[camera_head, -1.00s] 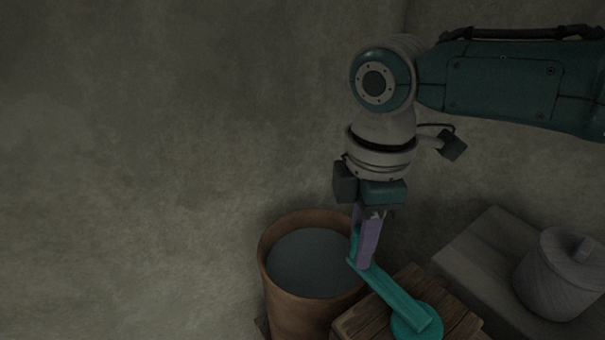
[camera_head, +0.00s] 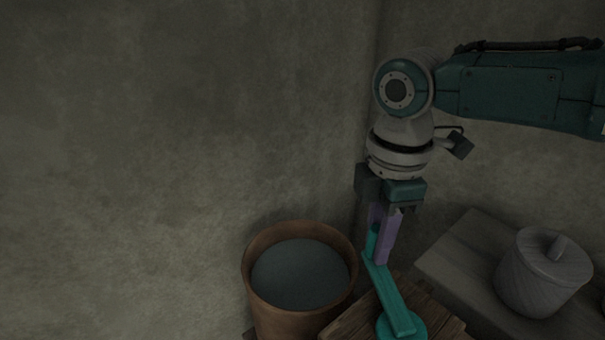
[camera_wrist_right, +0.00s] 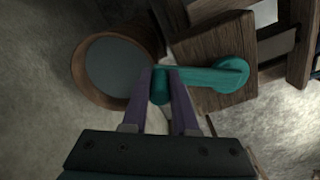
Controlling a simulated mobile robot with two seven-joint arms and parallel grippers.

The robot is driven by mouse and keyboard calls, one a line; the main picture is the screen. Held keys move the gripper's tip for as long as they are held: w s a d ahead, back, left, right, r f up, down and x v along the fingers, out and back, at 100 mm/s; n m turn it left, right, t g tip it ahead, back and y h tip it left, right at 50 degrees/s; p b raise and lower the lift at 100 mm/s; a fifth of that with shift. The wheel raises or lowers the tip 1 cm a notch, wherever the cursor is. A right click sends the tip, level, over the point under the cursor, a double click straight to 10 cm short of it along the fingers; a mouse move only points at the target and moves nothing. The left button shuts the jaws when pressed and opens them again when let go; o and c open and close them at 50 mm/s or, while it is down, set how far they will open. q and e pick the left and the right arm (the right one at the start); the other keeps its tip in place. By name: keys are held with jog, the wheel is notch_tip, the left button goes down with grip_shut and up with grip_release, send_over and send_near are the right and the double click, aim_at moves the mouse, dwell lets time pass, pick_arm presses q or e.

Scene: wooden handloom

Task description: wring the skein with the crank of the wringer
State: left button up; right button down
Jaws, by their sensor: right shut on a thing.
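The teal crank (camera_head: 392,295) is on top of a wooden block of the wringer (camera_head: 345,322), and its round hub shows at the lower end. My right gripper (camera_head: 382,245) points down and is shut on the upright handle of the crank, between its purple fingers. In the right wrist view the handle (camera_wrist_right: 160,86) sits between the two fingers, and the arm of the crank (camera_wrist_right: 205,78) runs right to the hub. The skein does not show in either view. My left gripper is not in view.
A brown tub (camera_head: 258,298) with a grey, flat surface inside stands just left of the wringer block. A pale lidded jar (camera_head: 540,275) stands on a grey ledge (camera_head: 455,257) at the right. The wall fills the left side.

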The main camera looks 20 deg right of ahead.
jog(key=s+d+p, duration=0.4)
jog(key=d+p, duration=0.1)
jog(key=d, duration=0.1)
jog(key=shift+s+d, duration=0.3)
jog(key=shift+d, duration=0.1)
dwell(0.6)
jog(key=shift+a, duration=0.1)
dwell(0.8)
dwell(0.8)
jog(key=shift+w, duration=0.1)
dwell(0.4)
